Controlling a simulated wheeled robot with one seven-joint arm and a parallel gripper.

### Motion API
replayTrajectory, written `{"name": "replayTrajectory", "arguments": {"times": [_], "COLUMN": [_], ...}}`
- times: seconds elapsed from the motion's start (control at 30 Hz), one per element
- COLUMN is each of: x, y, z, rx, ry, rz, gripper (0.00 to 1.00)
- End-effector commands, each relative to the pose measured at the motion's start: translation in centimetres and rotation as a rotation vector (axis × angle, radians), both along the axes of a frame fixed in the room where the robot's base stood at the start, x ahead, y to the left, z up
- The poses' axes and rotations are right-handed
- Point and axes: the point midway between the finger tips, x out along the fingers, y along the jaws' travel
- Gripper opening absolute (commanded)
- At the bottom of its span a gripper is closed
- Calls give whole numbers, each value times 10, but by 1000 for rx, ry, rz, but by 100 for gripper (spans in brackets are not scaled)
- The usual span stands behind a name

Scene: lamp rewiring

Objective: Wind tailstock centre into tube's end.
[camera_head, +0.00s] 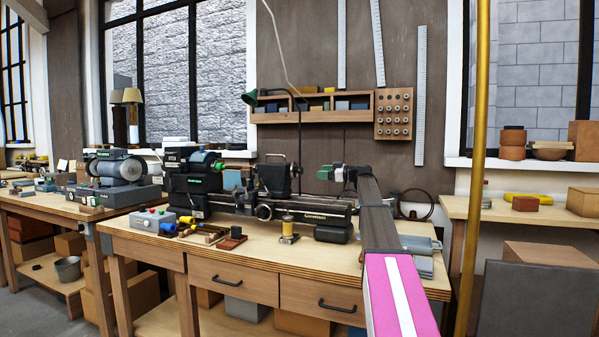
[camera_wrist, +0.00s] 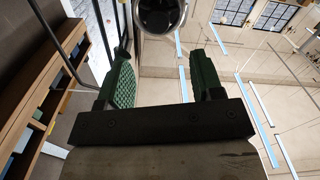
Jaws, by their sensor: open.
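The lathe (camera_head: 300,205) stands on the wooden bench, its headstock (camera_head: 192,180) at the left with a green-tipped part (camera_head: 218,167) facing right. A dark upright block (camera_head: 276,178) sits on the bed right of it and looks like the tailstock, though I cannot be sure. The tube and the centre's point are too small to make out. My gripper (camera_head: 331,173) is open and empty, above the bed's right part and right of that block. In the wrist view my gripper (camera_wrist: 160,55) has its green fingers apart, with a dark round thing with a bright rim (camera_wrist: 160,14) beyond them.
A lamp with a green shade (camera_head: 250,97) rises behind the lathe. A grey control box (camera_head: 152,220), small tools and a yellow spool-like part (camera_head: 288,228) lie in front of it. Shelves (camera_head: 312,107) hang behind. A brass-coloured pole (camera_head: 478,150) stands at the right.

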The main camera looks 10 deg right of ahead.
Motion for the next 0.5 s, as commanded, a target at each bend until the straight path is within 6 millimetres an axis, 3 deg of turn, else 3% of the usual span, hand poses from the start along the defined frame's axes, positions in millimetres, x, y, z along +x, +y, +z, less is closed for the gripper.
{"name": "replayTrajectory", "arguments": {"times": [0.27,0.5], "x": [11,33], "y": [18,56], "z": [0,0], "rx": [0,1], "ry": [1,1], "rz": [1,1], "gripper": [60,60]}}
